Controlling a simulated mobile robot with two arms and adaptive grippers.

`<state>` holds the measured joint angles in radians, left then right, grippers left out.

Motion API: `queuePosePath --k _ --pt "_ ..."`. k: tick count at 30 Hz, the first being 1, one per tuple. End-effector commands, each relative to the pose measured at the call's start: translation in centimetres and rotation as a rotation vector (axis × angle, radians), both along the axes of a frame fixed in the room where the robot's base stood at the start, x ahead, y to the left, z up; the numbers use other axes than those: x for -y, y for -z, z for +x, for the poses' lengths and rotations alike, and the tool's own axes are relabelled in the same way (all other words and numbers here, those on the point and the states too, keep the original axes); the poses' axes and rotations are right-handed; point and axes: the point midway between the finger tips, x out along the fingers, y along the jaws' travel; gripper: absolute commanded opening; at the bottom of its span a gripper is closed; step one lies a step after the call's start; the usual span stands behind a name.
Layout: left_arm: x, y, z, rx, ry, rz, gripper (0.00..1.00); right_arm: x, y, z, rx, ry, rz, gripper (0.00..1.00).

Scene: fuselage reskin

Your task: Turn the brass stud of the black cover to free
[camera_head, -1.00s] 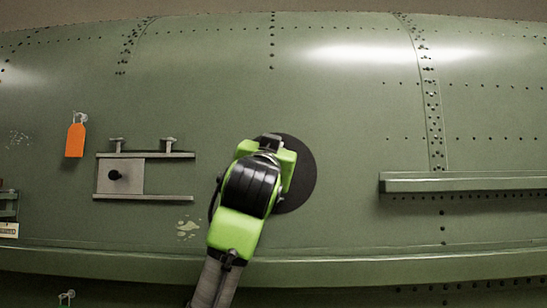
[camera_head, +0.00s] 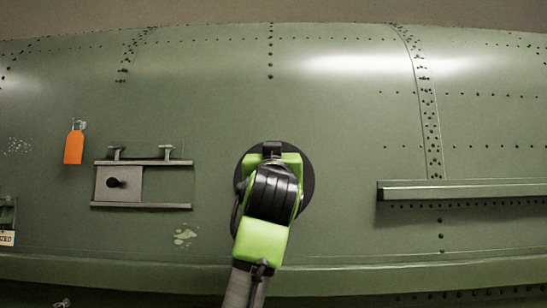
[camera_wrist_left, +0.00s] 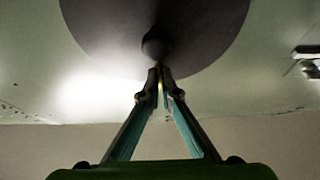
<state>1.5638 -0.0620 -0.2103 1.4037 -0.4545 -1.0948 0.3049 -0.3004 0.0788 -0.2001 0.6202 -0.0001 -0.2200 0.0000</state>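The black round cover (camera_head: 309,187) lies flat against the green fuselage skin in the head view, partly hidden behind my left arm. It also fills the top of the left wrist view (camera_wrist_left: 205,35). There a dark round knob (camera_wrist_left: 153,44) stands at its middle, and a small brownish brass tint shows at the fingertips. My left gripper (camera_wrist_left: 160,72) points at this knob with its tips close together, just below or against it. I cannot tell whether the tips hold the stud. My right gripper is not in view.
To the left are an orange tag (camera_head: 74,147) and a rail-framed plate with a black knob (camera_head: 116,183). A ledge (camera_head: 460,190) juts out at the right. A long sill (camera_head: 400,274) runs below. The skin around the cover is clear.

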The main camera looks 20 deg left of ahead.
Motion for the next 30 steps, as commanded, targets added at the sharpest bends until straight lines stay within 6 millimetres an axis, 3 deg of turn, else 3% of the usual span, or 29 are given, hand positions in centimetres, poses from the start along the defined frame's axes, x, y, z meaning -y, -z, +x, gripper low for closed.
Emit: queuePosePath --k 2,3,4,17,23,30 --pt "0.0 -0.1 -0.1 0.003 0.001 0.001 0.00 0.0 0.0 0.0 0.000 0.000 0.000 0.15" --pt "0.0 -0.1 -0.1 0.003 0.001 0.001 0.13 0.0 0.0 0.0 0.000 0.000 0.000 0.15" --pt "0.0 -0.1 -0.1 0.003 0.001 0.001 0.20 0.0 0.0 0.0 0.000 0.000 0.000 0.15" --pt "0.2 0.1 -0.4 0.002 0.001 0.001 0.20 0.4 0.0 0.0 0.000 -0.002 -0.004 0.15" --pt "0.9 1.1 -2.5 0.003 0.003 0.001 0.20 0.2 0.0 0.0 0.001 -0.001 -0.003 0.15" --pt "2.2 2.8 -6.7 0.005 0.004 0.002 0.20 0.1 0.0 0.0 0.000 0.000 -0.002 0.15"
